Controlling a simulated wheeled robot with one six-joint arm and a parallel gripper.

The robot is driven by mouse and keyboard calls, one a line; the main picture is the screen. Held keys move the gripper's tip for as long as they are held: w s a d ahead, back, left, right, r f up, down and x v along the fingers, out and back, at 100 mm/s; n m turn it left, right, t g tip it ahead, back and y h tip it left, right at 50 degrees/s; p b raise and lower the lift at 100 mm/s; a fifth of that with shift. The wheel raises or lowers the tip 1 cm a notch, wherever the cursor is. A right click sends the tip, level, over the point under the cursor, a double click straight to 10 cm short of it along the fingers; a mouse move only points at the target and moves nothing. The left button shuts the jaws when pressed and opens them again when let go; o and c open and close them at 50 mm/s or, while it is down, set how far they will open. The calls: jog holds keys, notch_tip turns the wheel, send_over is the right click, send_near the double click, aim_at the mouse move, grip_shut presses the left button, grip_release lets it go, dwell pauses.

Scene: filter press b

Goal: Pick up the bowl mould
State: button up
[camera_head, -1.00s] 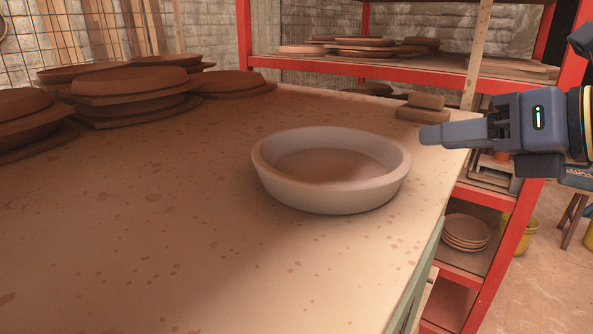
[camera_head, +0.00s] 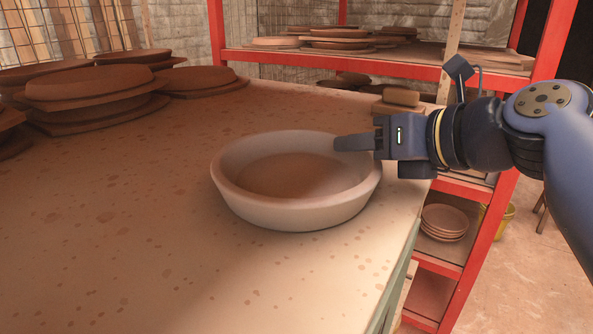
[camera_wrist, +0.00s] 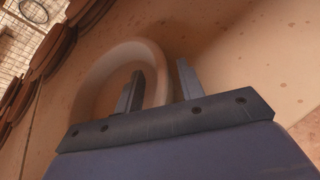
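The bowl mould (camera_head: 290,212) is a wide, pale, shallow round bowl with a brownish inside. It sits upright on the table (camera_head: 140,250) near its right edge. My gripper (camera_head: 345,143) reaches in from the right in the head view, with its fingertips at or just above the bowl's right-hand rim. In the wrist view my gripper (camera_wrist: 160,85) has its two fingers apart, and the bowl mould (camera_wrist: 95,80) lies behind and around the left finger. I cannot tell whether a finger touches the rim.
Stacked brown clay discs (camera_head: 95,90) stand at the back left of the table. Small clay blocks (camera_head: 400,98) lie at its back right. A red-framed shelf (camera_head: 400,70) stands behind, with plates (camera_head: 443,222) lower down. The table's front left is clear.

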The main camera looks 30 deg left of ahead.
jog(key=shift+w+a+f, duration=0.1)
jog(key=shift+a, duration=0.1)
jog(key=shift+c, duration=0.5)
grip_shut()
